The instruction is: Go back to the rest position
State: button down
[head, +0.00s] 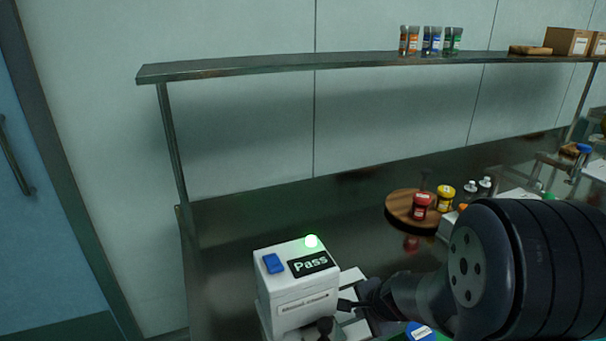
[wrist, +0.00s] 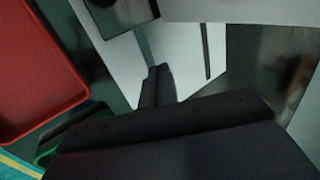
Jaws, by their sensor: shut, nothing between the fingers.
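My gripper (head: 350,305) is low in the head view, beside the right side of a white machine (head: 298,285). My dark arm hides part of the counter on the right.
A round wooden board (head: 401,207) holds a red-labelled jar (head: 420,207); a yellow one (head: 445,197) stands near it. A shelf (head: 340,65) with several jars and boxes runs above the counter. In the wrist view a red tray (wrist: 35,75) lies at left. The counter's left-back is clear.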

jog(key=p+v, duration=0.6)
jog(key=v, duration=0.4)
jog(key=shift+w+d, duration=0.15)
jog(key=shift+d, duration=0.2)
